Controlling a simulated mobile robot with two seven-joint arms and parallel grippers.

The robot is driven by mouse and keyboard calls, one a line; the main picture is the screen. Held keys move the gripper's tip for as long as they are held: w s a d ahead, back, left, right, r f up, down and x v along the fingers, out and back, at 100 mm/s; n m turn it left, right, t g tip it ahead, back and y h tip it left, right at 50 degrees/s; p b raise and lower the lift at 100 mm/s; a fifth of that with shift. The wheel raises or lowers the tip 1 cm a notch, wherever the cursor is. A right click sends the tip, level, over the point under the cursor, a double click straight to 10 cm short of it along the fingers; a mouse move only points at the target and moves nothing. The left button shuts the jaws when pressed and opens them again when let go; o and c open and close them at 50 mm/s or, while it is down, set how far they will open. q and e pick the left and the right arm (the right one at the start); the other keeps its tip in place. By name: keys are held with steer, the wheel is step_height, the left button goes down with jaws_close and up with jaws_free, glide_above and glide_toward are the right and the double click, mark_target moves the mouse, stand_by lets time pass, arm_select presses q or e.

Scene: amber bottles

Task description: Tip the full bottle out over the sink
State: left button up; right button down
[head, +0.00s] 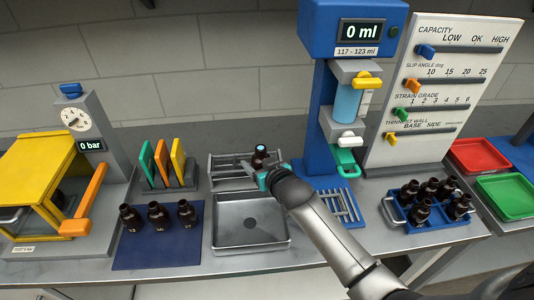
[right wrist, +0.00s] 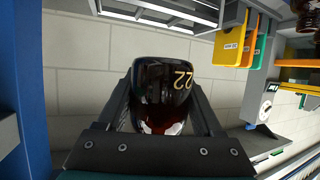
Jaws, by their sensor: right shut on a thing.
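My right gripper (head: 262,172) is shut on a dark amber bottle (head: 260,154), above the back edge of the grey sink basin (head: 250,225). In the right wrist view the bottle (right wrist: 163,88) sits between both fingers, with yellow digits "22" and dark reddish content showing through the glass. The gripper hides its lower part in the head view, and I cannot tell its exact tilt. The basin looks empty. My left gripper is not in view.
A wire rack (head: 222,168) stands behind the sink. Amber bottles stand on a blue mat (head: 130,258) to the left and in a blue crate (head: 428,232) to the right. A blue dispenser (head: 320,110) reading 0 ml rises right of the rack.

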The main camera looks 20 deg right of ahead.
steer(key=shift+s+d+f+p, duration=0.5)
steer(key=shift+s+d+p, duration=0.15)
steer(key=shift+s+p, duration=0.2)
steer(key=shift+s+d+f+p, duration=0.25)
steer(key=shift+f+p, duration=0.1)
steer(key=shift+f, duration=0.1)
steer(key=shift+a+f+n+h, duration=0.1)
steer(key=shift+f+n+h, duration=0.5)
steer(key=shift+n, duration=0.1)
steer(key=n+t+h+b, duration=0.1)
steer(key=n+t+b, duration=0.1)
steer(key=n+b, duration=0.4)
steer(key=n+t+h+b, duration=0.2)
steer(key=n+b, duration=0.5)
steer(key=b, duration=0.3)
steer(key=a+n+t+h+b, duration=0.1)
steer(key=n+t+h+b, duration=0.1)
steer(key=n+b, duration=0.4)
steer(key=shift+f+b, duration=0.25)
steer(key=shift+b, duration=0.9)
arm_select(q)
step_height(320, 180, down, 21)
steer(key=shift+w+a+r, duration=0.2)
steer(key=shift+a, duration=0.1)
arm_select(e)
steer(key=shift+n, duration=0.3)
steer(key=shift+d, duration=0.1)
